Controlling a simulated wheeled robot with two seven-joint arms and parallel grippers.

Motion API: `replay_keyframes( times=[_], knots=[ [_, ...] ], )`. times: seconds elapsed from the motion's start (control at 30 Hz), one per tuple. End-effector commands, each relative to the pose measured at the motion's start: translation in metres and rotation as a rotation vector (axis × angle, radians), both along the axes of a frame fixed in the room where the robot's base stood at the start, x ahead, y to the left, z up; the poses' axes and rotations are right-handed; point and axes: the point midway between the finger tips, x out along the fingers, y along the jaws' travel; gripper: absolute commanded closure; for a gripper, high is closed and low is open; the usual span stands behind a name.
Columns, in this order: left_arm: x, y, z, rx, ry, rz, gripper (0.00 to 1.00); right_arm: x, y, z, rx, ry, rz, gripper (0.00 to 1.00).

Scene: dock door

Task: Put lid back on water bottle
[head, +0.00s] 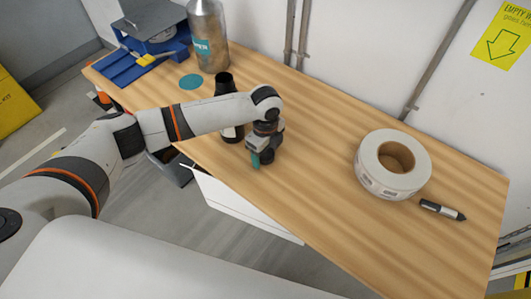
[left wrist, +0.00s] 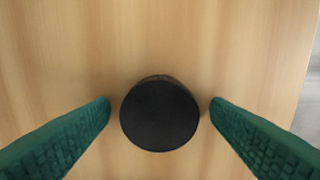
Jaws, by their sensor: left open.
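A black round lid (left wrist: 159,113) lies on the wooden table between my left gripper's two green fingers in the left wrist view. It also shows in the head view (head: 268,157), partly hidden by the gripper. My left gripper (head: 261,158) is open, pointing down around the lid, with small gaps on both sides. A silver bottle (head: 207,38) with a teal label stands upright at the table's back left. Its top is cut by the picture edge, so I cannot tell whether it is the water bottle. My right gripper is not in view.
A dark bottle-like object (head: 224,84) stands behind my left arm, partly hidden. A teal disc (head: 190,82) lies near the silver bottle. A blue device (head: 134,62) is at far left. The middle is clear.

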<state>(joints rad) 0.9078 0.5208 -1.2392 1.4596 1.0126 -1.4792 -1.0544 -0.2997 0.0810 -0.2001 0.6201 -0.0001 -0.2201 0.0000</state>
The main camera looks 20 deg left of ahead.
Motion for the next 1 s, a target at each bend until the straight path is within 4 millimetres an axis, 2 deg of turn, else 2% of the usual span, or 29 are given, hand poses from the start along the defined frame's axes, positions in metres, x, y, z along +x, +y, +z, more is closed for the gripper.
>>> replay_keyframes(
  times=[0.07,0.1,0.37,0.73,0.87,1.0],
  knots=[
    [0.0,0.0,0.0,0.0,0.0,0.0,0.29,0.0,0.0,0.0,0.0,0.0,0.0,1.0],
    [0.0,0.0,0.0,0.0,0.0,0.0,0.32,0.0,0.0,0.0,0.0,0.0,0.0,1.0],
    [0.0,0.0,0.001,0.0,0.0,0.0,0.74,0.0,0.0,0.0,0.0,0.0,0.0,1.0],
    [0.001,0.0,0.006,-0.002,-0.002,0.0,0.76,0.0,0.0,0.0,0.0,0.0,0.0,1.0],
    [0.001,0.0,0.026,-0.003,-0.004,-0.001,0.76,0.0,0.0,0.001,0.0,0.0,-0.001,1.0],
    [0.001,0.0,0.056,-0.003,-0.004,0.0,0.76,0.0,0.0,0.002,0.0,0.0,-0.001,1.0]
  ],
)
